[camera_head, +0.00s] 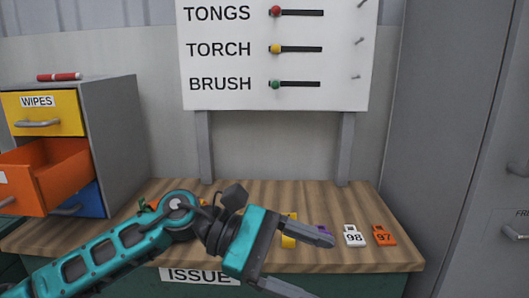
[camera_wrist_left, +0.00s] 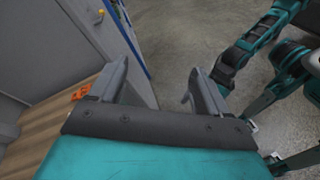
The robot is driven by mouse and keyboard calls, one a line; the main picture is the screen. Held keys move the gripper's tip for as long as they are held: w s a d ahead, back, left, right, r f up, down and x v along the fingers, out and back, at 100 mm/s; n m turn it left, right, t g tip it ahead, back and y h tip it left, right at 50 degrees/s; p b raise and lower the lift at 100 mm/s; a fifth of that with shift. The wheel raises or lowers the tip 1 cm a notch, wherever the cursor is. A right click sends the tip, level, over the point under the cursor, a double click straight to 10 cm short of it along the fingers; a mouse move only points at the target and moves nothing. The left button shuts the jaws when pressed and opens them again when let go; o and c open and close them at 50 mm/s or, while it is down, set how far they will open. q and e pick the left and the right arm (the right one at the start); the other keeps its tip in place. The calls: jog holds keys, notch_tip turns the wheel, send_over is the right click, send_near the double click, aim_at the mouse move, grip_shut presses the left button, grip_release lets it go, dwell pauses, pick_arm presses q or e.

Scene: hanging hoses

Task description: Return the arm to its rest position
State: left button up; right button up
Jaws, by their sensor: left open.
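My left arm (camera_head: 100,252) reaches in from the lower left over the wooden counter. My left gripper (camera_head: 322,268) is in front of the counter's edge, with its two fingers spread apart. The gap between the fingers is empty. In the left wrist view the open left gripper (camera_wrist_left: 157,66) has grey floor and a cabinet side beyond it. A teal and black arm or body part of mine (camera_wrist_left: 250,45) shows at the right of that view. I cannot make out a right gripper.
The counter (camera_head: 345,205) holds tags 98 (camera_head: 353,237) and 97 (camera_head: 384,237); the arm partly hides a yellow one (camera_head: 289,240). A drawer cabinet (camera_head: 115,135) has its orange drawer (camera_head: 50,170) pulled out near my arm. A white board (camera_head: 235,65) stands behind; a grey locker (camera_head: 440,120) is right.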

pick_arm(q)
jog(key=w+a+f+m+t+y+p, duration=0.1)
jog(key=w+a+f+m+t, duration=0.15)
jog(key=m+t, duration=0.6)
jog(key=w+a+f+m+t+p, duration=0.15)
jog(key=a+m+t, duration=0.35)
jog(key=m, duration=0.7)
jog(key=w+a+f+m+t+y+p, duration=0.1)
jog(key=w+a+f+m+t, duration=0.15)
jog(key=m+t, duration=0.65)
jog(key=s+a+f+n+g+y, duration=0.2)
jog(key=s+a+f+n+y, duration=0.1)
jog(key=f, duration=0.4)
jog(key=s+a+f+n+g+y+p, duration=0.1)
jog(key=s+a+f+n+g+y, duration=0.2)
jog(key=s+a+f+n, duration=0.3)
jog(key=s+a+f+n+g+y+p, duration=0.1)
jog(key=s+a+f+n+g+y, duration=0.2)
jog(key=s+f+n, duration=0.3)
notch_tip(320, 180, down, 3)
jog(key=shift+s+a+r+n+y, duration=0.1)
jog(key=shift+s+a+n+y, duration=0.15)
jog(key=shift+a+n+y, duration=0.75)
pick_arm(e)
jog(key=r, duration=0.1)
jog(key=s+d+r, duration=0.1)
jog(key=r, duration=0.1)
jog(key=shift+s+d+h, duration=0.25)
jog(key=shift+d+h, duration=0.15)
